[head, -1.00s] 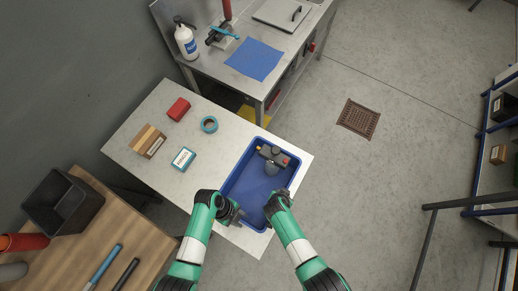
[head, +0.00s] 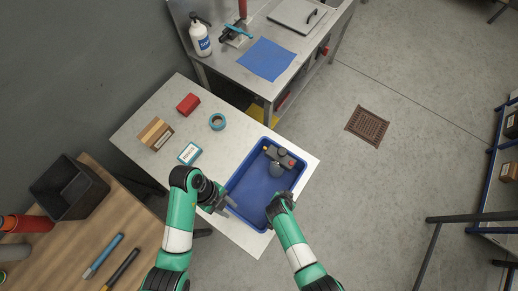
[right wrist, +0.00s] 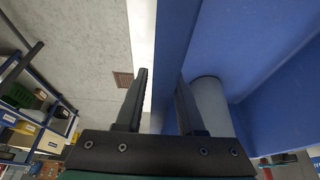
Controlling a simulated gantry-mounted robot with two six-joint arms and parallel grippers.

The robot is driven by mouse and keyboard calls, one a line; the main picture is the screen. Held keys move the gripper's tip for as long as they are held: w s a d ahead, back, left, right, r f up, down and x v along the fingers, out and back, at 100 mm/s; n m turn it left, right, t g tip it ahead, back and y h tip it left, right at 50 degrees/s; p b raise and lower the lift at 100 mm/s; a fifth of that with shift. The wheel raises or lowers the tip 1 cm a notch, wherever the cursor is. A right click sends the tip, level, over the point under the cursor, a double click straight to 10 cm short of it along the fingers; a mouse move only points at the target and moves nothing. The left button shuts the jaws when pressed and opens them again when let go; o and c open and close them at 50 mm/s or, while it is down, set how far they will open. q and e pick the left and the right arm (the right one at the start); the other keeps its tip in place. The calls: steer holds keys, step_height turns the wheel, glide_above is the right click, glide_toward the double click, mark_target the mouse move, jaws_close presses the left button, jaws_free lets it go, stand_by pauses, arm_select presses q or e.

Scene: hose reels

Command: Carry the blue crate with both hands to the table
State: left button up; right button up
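My left gripper (head: 228,208) is open and empty beside the crate's left wall. My right gripper (head: 281,199) is at the crate's near right wall. In the right wrist view its fingers (right wrist: 162,92) are apart, with the blue wall (right wrist: 172,50) between them and a gap beside the left finger. The grey round part (right wrist: 212,105) shows beyond the wall there.
A metal bench (head: 225,60) stands behind; a wooden table (head: 85,230) with a black bin (head: 70,188) is at left.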

steer(key=v, duration=1.1)
steer(key=shift+s+r, duration=0.1)
steer(key=shift+r, duration=0.2)
